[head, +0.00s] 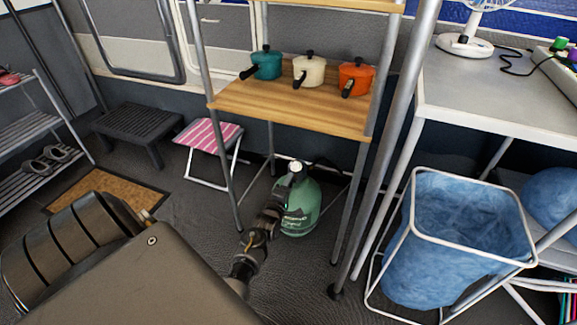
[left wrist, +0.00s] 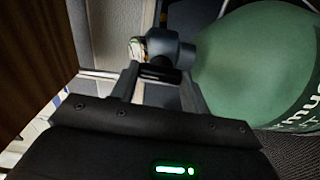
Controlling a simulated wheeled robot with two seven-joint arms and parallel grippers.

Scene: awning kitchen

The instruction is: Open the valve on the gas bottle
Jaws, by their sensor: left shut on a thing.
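The green gas bottle (head: 301,212) stands upright on the floor under the wooden shelf. Its green body also fills the right side of the left wrist view (left wrist: 255,65). The grey valve (left wrist: 172,50) sticks out beside the bottle's top. My left gripper (head: 288,182) reaches the top of the bottle from the front left. In the left wrist view its two fingers (left wrist: 163,80) are shut on the dark lower part of the valve. The gripper hides part of the valve and neck in the head view. My right gripper is not in view.
The wooden shelf (head: 255,104) with three pots hangs over the bottle, and its metal legs stand around it. A blue-lined bin (head: 440,240) stands to the right. A pink striped stool (head: 209,133) is at the left. Floor in front is partly clear.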

